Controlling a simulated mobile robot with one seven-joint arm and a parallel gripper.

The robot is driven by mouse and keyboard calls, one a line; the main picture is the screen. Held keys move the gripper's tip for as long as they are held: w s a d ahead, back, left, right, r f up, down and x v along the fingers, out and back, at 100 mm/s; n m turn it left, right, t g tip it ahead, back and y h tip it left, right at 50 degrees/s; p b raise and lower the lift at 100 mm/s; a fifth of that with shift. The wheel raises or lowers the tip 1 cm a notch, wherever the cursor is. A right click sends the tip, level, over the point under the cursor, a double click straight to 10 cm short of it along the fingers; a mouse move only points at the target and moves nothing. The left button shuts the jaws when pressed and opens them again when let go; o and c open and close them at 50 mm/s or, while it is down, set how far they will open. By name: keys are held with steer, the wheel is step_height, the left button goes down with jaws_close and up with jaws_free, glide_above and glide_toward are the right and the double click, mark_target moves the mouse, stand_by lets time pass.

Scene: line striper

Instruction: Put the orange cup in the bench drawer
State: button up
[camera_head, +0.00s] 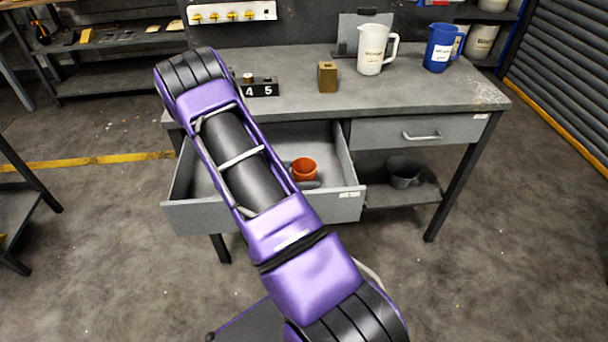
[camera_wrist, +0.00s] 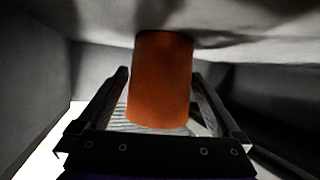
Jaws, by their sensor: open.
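The orange cup (camera_head: 304,169) is inside the open left drawer (camera_head: 340,206) of the bench. It also shows in the wrist view (camera_wrist: 160,80), in front of and between the two fingers of my gripper (camera_wrist: 163,95). The fingers stand apart on either side of the cup, with a gap to it on both sides. The grey drawer walls surround the cup and gripper in the wrist view. In the head view my purple arm crosses the drawer and hides part of its inside; my gripper is mostly hidden there.
On the bench top (camera_head: 430,90) stand a white pitcher (camera_head: 371,50), a blue pitcher (camera_head: 439,48), a brass block (camera_head: 327,77) and a black number block (camera_head: 262,88). The right drawer (camera_head: 450,131) is closed. A dark bucket (camera_head: 403,173) stands on the lower shelf.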

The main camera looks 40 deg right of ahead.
steer(key=p+v, duration=0.1)
steer(key=v, duration=1.1)
steer(key=shift+r, duration=0.45)
